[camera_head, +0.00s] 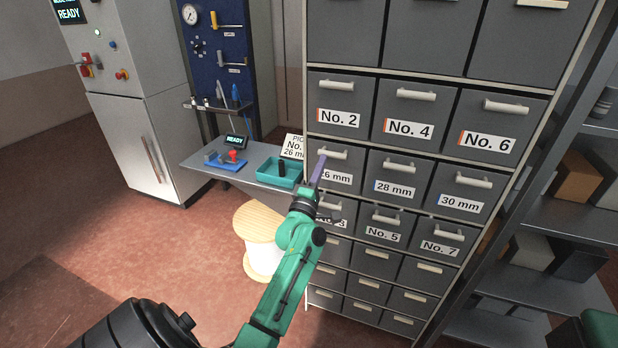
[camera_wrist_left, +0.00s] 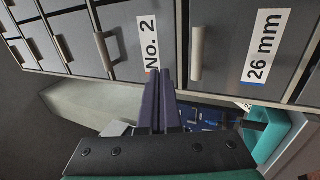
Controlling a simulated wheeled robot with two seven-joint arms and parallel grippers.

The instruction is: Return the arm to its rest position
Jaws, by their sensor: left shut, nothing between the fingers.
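My left arm (camera_head: 300,250) is green and reaches up from the bottom of the head view. Its left gripper (camera_head: 319,160) points up in front of the grey drawer cabinet, overlapping the left side of the 26 mm drawer (camera_head: 346,178). In the left wrist view the gripper's dark purple fingers (camera_wrist_left: 161,75) are together and empty. They lie in the picture between the No. 2 label (camera_wrist_left: 149,45) and the handle (camera_wrist_left: 197,53) of the 26 mm drawer. Contact with the cabinet cannot be told. My right gripper is out of view.
A side shelf with a teal tray (camera_head: 263,171) and a blue fixture (camera_head: 226,163) stands left of the cabinet. A cable spool (camera_head: 257,222) stands below. Open shelving (camera_head: 570,215) is at right. The drawers look closed. Floor at left is clear.

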